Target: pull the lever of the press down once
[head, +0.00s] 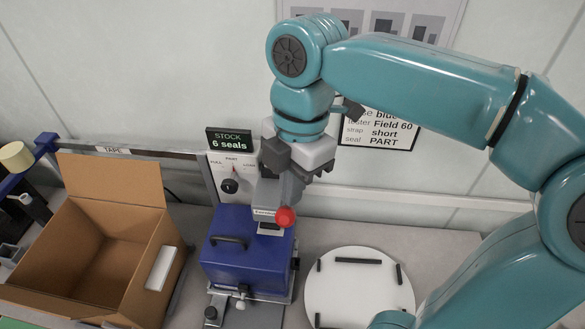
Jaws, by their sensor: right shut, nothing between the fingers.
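The press (266,195) stands at the middle against the back of the bench, partly hidden behind my right gripper. A red ball knob (285,217), which looks like the end of its lever, shows at the front of the press head. A blue case (246,254) with a dark handle sits under the press head. My right gripper (298,170) is shut and empty, just above and behind the red knob in the picture. Whether it touches the lever cannot be told. The lever's arm is mostly hidden by the gripper. My left gripper is not in view.
An open cardboard box (95,255) stands at the left. A round white plate (358,288) with black strips lies to the right of the press. A dial panel (232,178) and a stock sign (229,139) stand behind. A printed notice (380,128) hangs on the wall.

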